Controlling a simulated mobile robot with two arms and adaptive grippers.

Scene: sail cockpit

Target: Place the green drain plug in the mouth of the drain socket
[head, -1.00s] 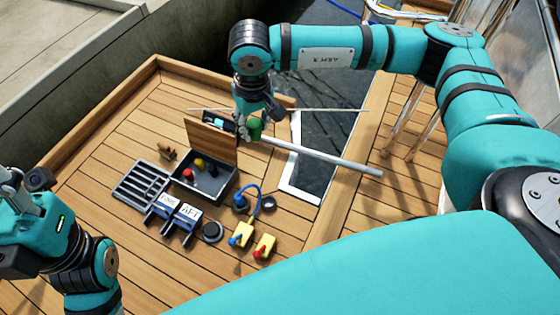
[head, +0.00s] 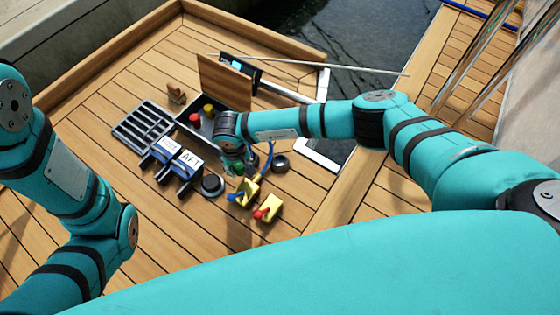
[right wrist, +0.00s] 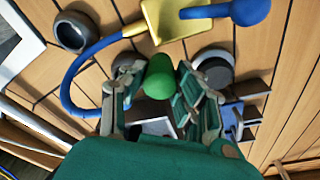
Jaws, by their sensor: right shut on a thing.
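My right gripper (head: 236,164) is shut on the green drain plug (right wrist: 158,76), whose rounded end sits between the fingertips. In the head view the plug is mostly hidden by the gripper, which is over the deck near the yellow blocks. A hollow dark ring (head: 279,163) stands right of the gripper, and it also shows in the right wrist view (right wrist: 75,32). A dark round piece (right wrist: 125,62) by the hose end is partly behind a finger. I cannot tell which of these is the drain socket. The plug looks apart from both. My left gripper is out of view.
Two yellow blocks (head: 268,208) with blue and red handles stand in front of my right gripper. A blue hose (right wrist: 75,88) loops beside it. A black disc (head: 212,185), labelled blue pieces (head: 190,163), a slotted tray (head: 141,121) and an open-lidded box (head: 214,142) lie left.

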